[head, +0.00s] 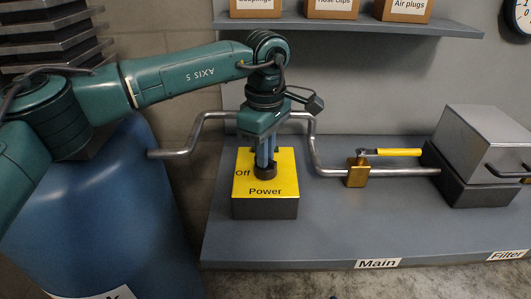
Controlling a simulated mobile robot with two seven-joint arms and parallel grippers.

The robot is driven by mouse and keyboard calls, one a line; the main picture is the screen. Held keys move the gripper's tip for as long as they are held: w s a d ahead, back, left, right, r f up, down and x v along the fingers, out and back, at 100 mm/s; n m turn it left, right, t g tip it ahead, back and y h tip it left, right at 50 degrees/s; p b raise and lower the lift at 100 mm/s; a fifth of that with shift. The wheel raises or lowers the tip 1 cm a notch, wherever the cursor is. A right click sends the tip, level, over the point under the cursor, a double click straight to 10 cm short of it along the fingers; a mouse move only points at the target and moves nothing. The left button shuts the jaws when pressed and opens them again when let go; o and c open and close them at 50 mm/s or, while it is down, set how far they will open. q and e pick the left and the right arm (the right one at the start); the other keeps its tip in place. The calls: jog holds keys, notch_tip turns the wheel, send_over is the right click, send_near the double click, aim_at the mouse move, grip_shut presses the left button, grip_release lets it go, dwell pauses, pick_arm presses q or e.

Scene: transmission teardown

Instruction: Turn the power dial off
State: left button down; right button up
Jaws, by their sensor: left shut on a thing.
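The power box (265,208) stands on the grey bench, with a yellow top marked "Off" at the left and "Power" at the front. A dark round dial (265,171) sits on the yellow top. My left gripper (265,160) points straight down and is shut on the dial. Its fingers and body cover most of the dial, so I cannot tell which way the dial is turned. My right gripper is not in view.
A bent metal pipe (318,150) runs behind the box to a brass valve (357,172) with a yellow handle (391,152). A grey filter box (480,155) stands at the right. A blue drum (110,225) is at the left. The bench front (300,240) is clear.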

pick_arm(q)
jog(key=n+b, duration=0.1)
jog(key=n, duration=0.5)
jog(key=shift+n, duration=0.3)
dwell(0.4)
jog(key=c, duration=1.5)
grip_release()
jog(key=shift+r, duration=0.1)
notch_tip(320, 180, up, 13)
jog(key=shift+r+p, duration=0.1)
jog(key=shift+p, duration=0.25)
